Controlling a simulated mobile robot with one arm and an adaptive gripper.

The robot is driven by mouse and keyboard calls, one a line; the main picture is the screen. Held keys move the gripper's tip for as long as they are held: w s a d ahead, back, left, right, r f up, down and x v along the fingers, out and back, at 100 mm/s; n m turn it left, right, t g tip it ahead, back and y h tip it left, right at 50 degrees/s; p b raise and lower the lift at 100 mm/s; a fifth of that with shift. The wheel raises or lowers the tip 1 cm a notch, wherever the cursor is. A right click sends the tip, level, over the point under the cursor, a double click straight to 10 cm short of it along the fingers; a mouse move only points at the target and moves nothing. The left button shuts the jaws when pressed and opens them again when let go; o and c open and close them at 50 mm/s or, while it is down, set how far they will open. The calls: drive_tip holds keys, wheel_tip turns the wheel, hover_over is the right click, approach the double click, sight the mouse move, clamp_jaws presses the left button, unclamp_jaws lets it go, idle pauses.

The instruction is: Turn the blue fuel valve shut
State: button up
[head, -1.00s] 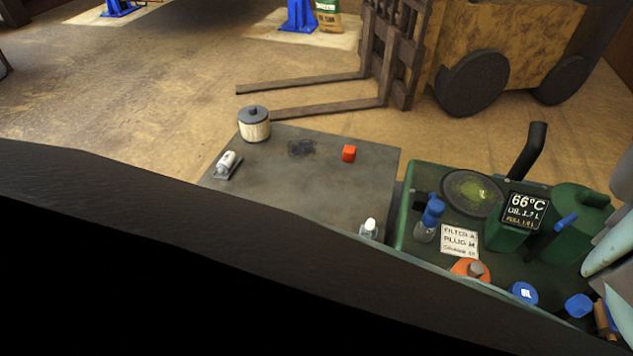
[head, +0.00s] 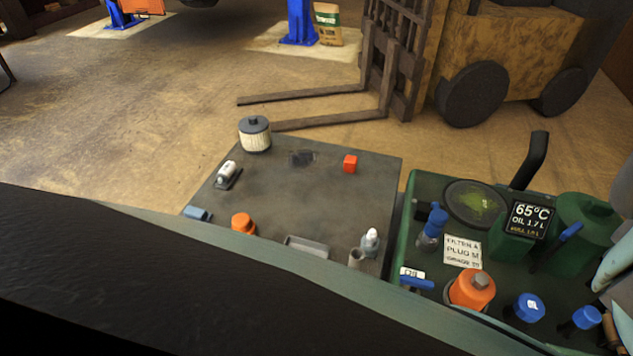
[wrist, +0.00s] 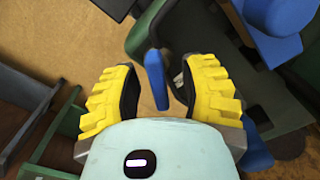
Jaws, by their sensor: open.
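In the wrist view, my gripper (wrist: 161,76) is open, its two yellow ribbed fingers spread apart. A narrow blue lever (wrist: 155,80) shows in the gap between the fingertips; I cannot tell whether either finger touches it. In the head view, a blue handle (head: 417,284) lies by a small white label at the green bench's near left corner. Another blue lever (head: 571,232) sits by the green can. I cannot tell which of these is the lever in the wrist view. My gripper is not clearly visible in the head view.
The green bench (head: 408,222) also holds an orange knob (head: 472,289), blue knobs (head: 529,306), a blue-topped bottle (head: 433,222) and a display (head: 529,220). A grey table (head: 300,205) stands left of it. A dark body covers the lower left.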

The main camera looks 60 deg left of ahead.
drive_tip(key=shift+f, duration=0.4)
drive_tip(key=shift+o, duration=0.4)
clamp_jaws()
